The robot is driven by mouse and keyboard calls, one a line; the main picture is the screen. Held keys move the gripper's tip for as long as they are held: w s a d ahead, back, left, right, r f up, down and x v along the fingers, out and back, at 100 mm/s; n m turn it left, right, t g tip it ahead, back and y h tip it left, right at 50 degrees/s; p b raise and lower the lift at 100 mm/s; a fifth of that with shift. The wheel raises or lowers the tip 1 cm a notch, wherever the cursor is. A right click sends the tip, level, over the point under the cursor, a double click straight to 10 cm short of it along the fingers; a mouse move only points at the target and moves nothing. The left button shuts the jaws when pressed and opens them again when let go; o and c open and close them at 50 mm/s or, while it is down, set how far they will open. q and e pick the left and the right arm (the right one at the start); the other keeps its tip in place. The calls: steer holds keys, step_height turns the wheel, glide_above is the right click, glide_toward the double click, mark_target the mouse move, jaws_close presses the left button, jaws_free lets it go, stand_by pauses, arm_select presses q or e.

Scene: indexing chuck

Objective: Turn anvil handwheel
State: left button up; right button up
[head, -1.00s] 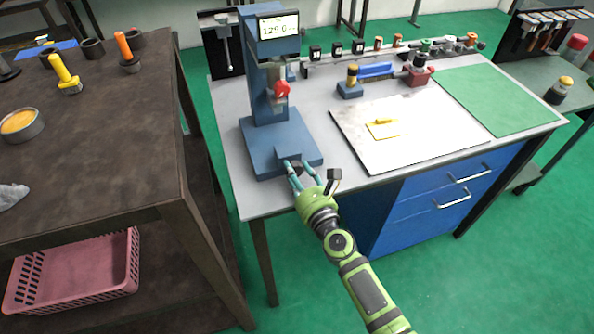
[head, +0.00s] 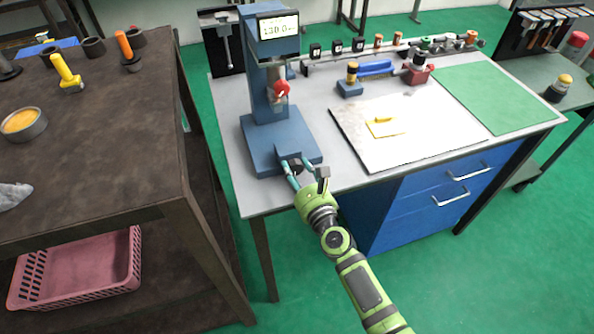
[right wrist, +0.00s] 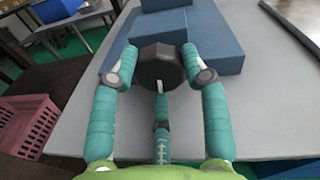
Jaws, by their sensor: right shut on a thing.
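The handwheel (right wrist: 160,68) is a dark, many-sided knob at the front of the blue tester base (head: 262,143). It also shows small in the head view (head: 296,164). The blue tester stands upright at the left of the bench, with a lit display (head: 278,27) reading about 130 and a red knob (head: 282,90). My right gripper (head: 291,164) is at the front of the base. In the right wrist view its teal fingers (right wrist: 160,62) are closed on either side of the handwheel, with a third finger below. My left gripper is not in view.
A white board (head: 410,145) with a yellow piece (head: 384,126) lies right of the tester. A green mat (head: 500,98) covers the bench's right end. A brown table (head: 90,150) stands at the left, across a gap. Small parts line the bench's back.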

steer(key=o, duration=1.2)
steer(key=shift+w+r, duration=0.15)
steer(key=shift+r, duration=0.35)
steer(key=shift+c, duration=0.2)
steer(key=shift+f, duration=0.15)
steer(key=shift+f, duration=0.25)
